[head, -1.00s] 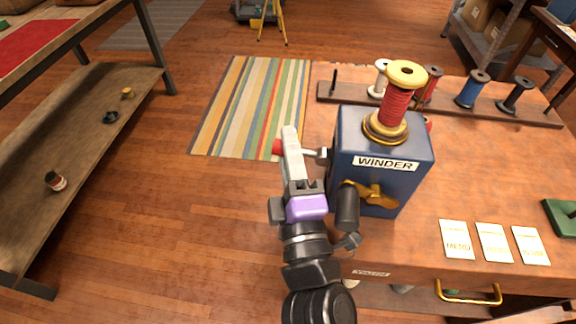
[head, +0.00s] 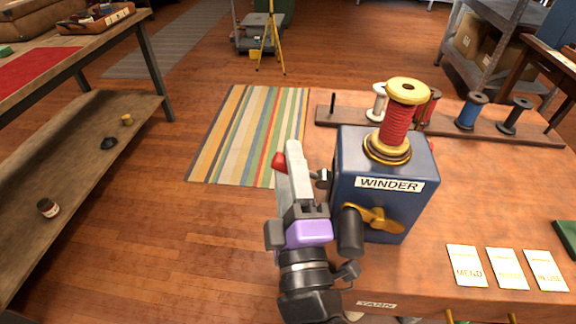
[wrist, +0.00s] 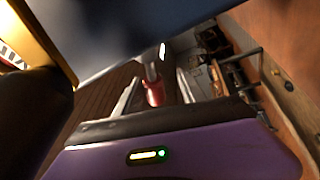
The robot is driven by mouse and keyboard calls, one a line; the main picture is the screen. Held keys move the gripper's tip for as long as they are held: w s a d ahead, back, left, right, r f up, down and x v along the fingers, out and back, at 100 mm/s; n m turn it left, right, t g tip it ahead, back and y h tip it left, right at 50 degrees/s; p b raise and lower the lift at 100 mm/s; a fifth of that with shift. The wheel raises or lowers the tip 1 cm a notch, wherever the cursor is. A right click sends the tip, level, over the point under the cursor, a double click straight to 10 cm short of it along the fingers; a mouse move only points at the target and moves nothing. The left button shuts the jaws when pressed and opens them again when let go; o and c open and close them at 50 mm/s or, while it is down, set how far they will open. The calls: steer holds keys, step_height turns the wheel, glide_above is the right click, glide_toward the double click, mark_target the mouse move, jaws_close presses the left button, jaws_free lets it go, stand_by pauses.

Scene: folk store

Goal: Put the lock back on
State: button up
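The blue winder box (head: 350,160) stands at the table's left edge with a red-thread spool (head: 397,125) upright on top. A brass lever-like catch (head: 375,218) sits on its front, partly behind a dark part of my arm; I cannot tell whether it is the lock. A crank with a red knob (head: 279,160) sticks out from the box's left side. My gripper (head: 293,150) is beside that side, its fingers hiding part of the crank. In the wrist view the red knob (wrist: 154,93) shows between the fingers, with gaps on both sides, so the gripper looks open.
A rack (head: 325,115) with several spools lies behind the winder. Paper cards (head: 467,265) lie at the table's front right. A striped rug (head: 240,135) and open floor are to the left, then a workbench with a lower shelf (head: 85,150).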

steer(key=b+v, duration=0.1)
steer(key=v, duration=0.6)
steer(key=shift+s+d+f, duration=0.1)
steer(key=shift+s+f, duration=0.05)
steer(key=shift+s, duration=0.25)
stand_by(0.7)
